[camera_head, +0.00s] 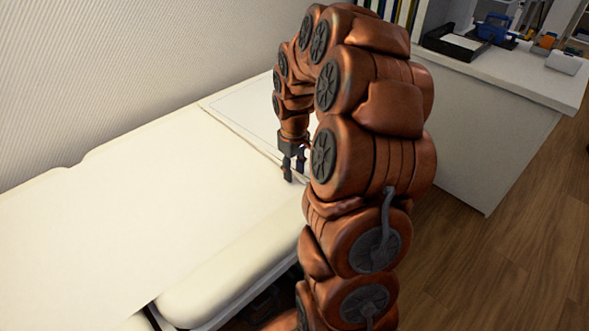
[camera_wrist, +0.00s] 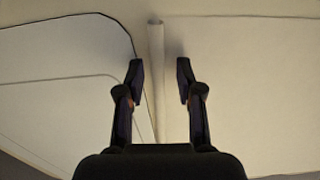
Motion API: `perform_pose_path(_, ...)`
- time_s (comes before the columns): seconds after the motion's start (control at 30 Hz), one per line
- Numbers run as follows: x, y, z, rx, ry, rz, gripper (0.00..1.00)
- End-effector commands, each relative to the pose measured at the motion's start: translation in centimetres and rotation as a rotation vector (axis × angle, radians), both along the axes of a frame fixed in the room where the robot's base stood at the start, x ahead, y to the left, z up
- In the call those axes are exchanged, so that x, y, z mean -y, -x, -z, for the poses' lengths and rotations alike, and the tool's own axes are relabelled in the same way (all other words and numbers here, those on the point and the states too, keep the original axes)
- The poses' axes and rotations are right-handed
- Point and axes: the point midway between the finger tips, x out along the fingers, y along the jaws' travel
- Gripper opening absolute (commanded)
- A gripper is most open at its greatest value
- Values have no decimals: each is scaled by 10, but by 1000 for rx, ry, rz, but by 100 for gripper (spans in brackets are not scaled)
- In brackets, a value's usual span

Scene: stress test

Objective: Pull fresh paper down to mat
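White paper (camera_head: 130,190) covers most of the padded table in the head view. It also shows on the right of the wrist view (camera_wrist: 255,90). A pale mat-like panel with dark outlines (camera_head: 240,103) lies at the table's far end; it fills the left of the wrist view (camera_wrist: 60,65). A narrow raised paper edge (camera_wrist: 156,85) runs between the two areas. My gripper (camera_head: 294,175) points down at this edge. In the wrist view its fingers (camera_wrist: 160,78) are apart, one either side of the raised edge, with gaps visible. My arm hides part of the table's right side.
A white counter (camera_head: 500,75) with a black tray (camera_head: 455,43) and a blue basket (camera_head: 494,28) stands at the back right. A ribbed wall (camera_head: 130,60) borders the table's far side. Wooden floor (camera_head: 490,260) is open at the right.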

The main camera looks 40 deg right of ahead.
Motion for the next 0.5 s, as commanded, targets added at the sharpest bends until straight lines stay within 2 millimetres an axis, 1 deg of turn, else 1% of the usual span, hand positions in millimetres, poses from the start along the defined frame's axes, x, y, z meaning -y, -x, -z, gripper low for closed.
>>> perform_pose_path(0.07,0,0,0,0,0,1,46)
perform_pose_path(0.37,0,0,-1,1,0,1,46)
perform_pose_path(0.5,0,-1,-11,4,2,1,46)
